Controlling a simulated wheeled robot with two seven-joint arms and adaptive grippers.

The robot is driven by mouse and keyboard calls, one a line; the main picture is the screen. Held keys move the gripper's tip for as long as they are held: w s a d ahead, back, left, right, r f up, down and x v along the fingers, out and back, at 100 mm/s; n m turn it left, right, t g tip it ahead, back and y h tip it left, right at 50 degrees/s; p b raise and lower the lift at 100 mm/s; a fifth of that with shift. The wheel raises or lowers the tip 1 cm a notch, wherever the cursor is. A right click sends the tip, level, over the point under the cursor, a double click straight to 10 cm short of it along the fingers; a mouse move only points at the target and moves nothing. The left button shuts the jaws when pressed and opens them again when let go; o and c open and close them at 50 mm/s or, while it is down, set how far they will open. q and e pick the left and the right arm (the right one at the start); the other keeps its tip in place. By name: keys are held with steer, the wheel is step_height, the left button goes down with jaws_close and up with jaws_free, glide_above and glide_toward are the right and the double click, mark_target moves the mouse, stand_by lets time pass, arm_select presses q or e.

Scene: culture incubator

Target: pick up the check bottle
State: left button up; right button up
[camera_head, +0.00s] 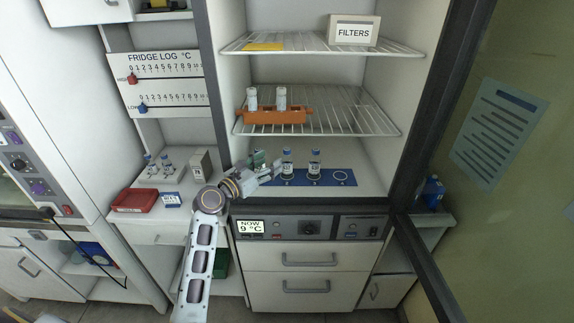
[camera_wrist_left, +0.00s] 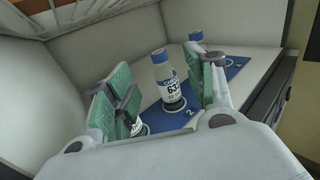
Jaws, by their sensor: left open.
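My left gripper (camera_head: 268,171) is open at the left end of the blue mat on the incubator floor. In the left wrist view its green-padded fingers (camera_wrist_left: 165,98) stand apart. A blue-capped bottle (camera_wrist_left: 169,82) with a white label stands upright on the mat by number 2, showing between the fingers. It also shows in the head view (camera_head: 287,161). Another blue-capped bottle (camera_head: 315,163) stands to its right; its cap shows in the wrist view (camera_wrist_left: 195,37). Part of a nearer bottle (camera_wrist_left: 140,129) shows beside the left finger, mostly hidden. I cannot tell which is the check bottle.
The blue mat (camera_head: 330,183) has an empty ring at its right. A wire shelf (camera_head: 350,123) above carries an orange rack (camera_head: 273,117) with two white-capped vials. The incubator wall is left of the gripper; the open door (camera_head: 500,190) is at right.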

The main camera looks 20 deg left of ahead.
mark_target(284, 152)
arm_select(q)
steer(key=shift+x, duration=2.7)
steer(key=shift+f+p+x, duration=0.2)
steer(key=shift+p+x, duration=0.1)
steer(key=shift+x, duration=2.3)
steer(key=shift+a, duration=0.15)
steer(key=shift+c, duration=0.2)
jaws_close()
